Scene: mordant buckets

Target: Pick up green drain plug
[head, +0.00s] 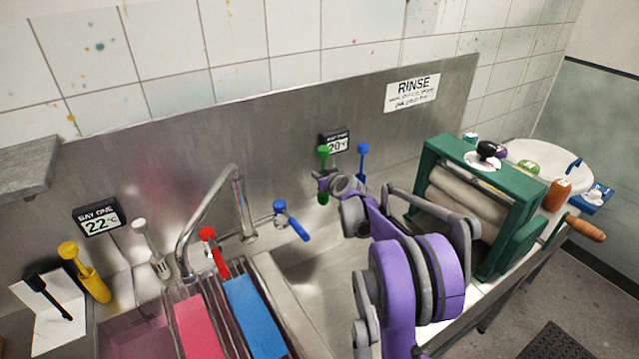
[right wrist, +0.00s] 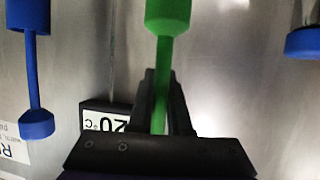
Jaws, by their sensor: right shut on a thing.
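The green drain plug (head: 323,152) is upright in front of the steel back wall, below the 20 °C display. My right gripper (head: 322,182) is shut around its thin stem. One green end shows above the fingers and a bit of green shows below them. In the right wrist view the green plug's wide end and stem (right wrist: 167,55) run down between the two dark fingertips (right wrist: 160,105); the fingers partly hide the stem. My left gripper is not in view.
A blue plug (head: 362,160) stands close to the right of the green one. The 20 °C display (head: 334,142) is just behind. A blue-handled lever (head: 291,220) and a curved tap (head: 205,205) are to the left. A green roller press (head: 510,225) stands right of my arm.

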